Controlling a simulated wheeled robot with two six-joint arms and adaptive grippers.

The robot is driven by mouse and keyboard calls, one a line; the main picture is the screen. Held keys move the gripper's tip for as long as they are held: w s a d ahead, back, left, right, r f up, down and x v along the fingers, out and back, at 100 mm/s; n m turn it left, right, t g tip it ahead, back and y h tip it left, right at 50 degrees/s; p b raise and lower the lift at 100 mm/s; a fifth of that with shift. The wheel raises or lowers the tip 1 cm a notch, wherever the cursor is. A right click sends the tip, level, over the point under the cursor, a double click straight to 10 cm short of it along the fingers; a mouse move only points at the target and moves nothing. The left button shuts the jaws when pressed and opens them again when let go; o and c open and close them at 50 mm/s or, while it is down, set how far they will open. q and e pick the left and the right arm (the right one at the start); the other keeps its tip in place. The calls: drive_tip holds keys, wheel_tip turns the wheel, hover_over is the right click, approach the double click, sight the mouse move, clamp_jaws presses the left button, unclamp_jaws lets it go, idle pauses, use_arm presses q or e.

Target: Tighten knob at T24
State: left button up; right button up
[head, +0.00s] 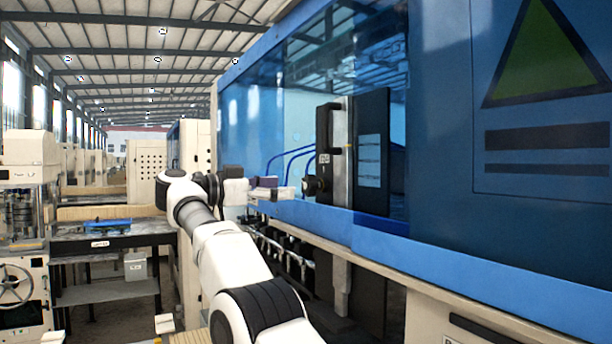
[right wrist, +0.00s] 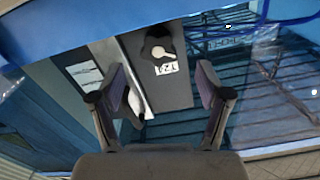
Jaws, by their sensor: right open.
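A black knob (head: 312,185) sticks out from a grey upright panel (head: 340,172) on the blue machine. In the right wrist view the knob (right wrist: 160,42) shows as a dark round shape with a pale bar across it. A white label (right wrist: 166,69) is beside it; it appears inverted and I cannot read it surely. My right gripper (head: 275,188) is open and empty, to the left of the knob and apart from it. In the right wrist view its fingers (right wrist: 160,80) are spread, with the knob beyond the fingertips. My left gripper is not in view.
A black vertical handle (head: 324,130) stands just above the knob. Blue hoses (head: 290,158) run behind the gripper. The machine's blue ledge (head: 330,218) passes below. A workbench (head: 110,238) with a blue item stands at the left.

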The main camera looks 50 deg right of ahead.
sight(306, 183)
drive_tip(key=shift+s+d+r, duration=0.15)
drive_tip(key=shift+s+r, duration=0.6)
drive_tip(key=shift+s, duration=0.2)
drive_tip(key=d, duration=0.4)
drive_tip(key=d+f, duration=0.1)
drive_tip(key=d, duration=0.2)
drive_tip(key=shift+f, duration=0.1)
drive_tip(key=shift+s+d, duration=0.2)
drive_tip(key=shift+s, duration=0.1)
drive_tip(key=shift+s+a+r, duration=0.3)
drive_tip(key=shift+r, duration=0.05)
drive_tip(key=shift+w+f, duration=0.1)
drive_tip(key=shift+w, duration=0.1)
drive_tip(key=c, duration=1.2)
